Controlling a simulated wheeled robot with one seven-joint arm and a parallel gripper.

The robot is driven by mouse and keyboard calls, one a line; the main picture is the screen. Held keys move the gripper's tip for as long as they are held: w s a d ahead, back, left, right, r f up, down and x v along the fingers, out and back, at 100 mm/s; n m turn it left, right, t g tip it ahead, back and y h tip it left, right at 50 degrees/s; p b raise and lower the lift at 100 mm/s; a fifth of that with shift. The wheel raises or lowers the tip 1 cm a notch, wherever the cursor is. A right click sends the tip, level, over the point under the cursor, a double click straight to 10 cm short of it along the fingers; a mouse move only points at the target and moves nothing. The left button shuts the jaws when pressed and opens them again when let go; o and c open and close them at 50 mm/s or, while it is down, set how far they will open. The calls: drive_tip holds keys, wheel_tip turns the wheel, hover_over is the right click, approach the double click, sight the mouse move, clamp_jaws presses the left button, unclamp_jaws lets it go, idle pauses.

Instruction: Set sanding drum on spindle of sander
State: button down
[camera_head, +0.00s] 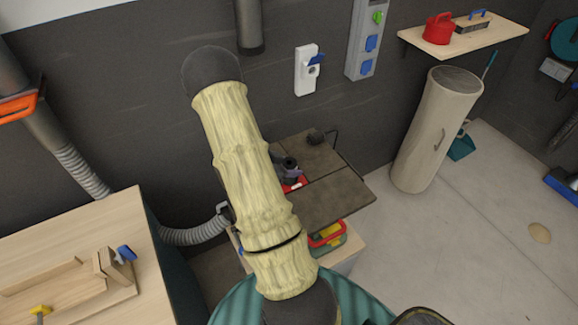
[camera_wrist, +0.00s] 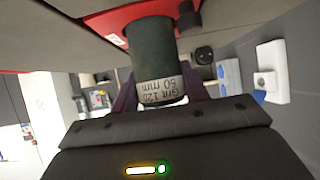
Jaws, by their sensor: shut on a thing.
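The sanding drum (camera_wrist: 156,60) is a dark green cylinder with a pale band marked grit 120, 50 mm. My gripper (camera_wrist: 158,92) is shut on it, with a dark finger on each side. In the wrist view, the drum's far end is at the red insert of the sander (camera_wrist: 112,24); I cannot tell whether it touches. In the head view, the sander (camera_head: 330,190) has a brown table top and a red insert. The drum (camera_head: 291,164) shows small and dark above that insert, beside my sleeved arm. The spindle is not visible; the drum or my arm hides it.
A black knob-like part (camera_wrist: 188,18) stands beside the drum. A wooden bench (camera_head: 80,240) with wood pieces is at the left, and a grey hose (camera_head: 195,235) runs to the sander. A tall beige cylinder (camera_head: 435,130) stands at the right. The floor at the right is mostly clear.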

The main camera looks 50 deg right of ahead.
drive_tip(key=shift+f+b, duration=0.5)
drive_tip(key=shift+f, duration=0.3)
drive_tip(key=c, duration=0.7)
unclamp_jaws()
drive_tip(key=shift+o, duration=0.2)
drive_tip(key=b+v, duration=0.1)
drive_tip(key=v, duration=1.6)
drive_tip(key=shift+a+b, duration=0.3)
drive_tip(key=shift+b, duration=0.1)
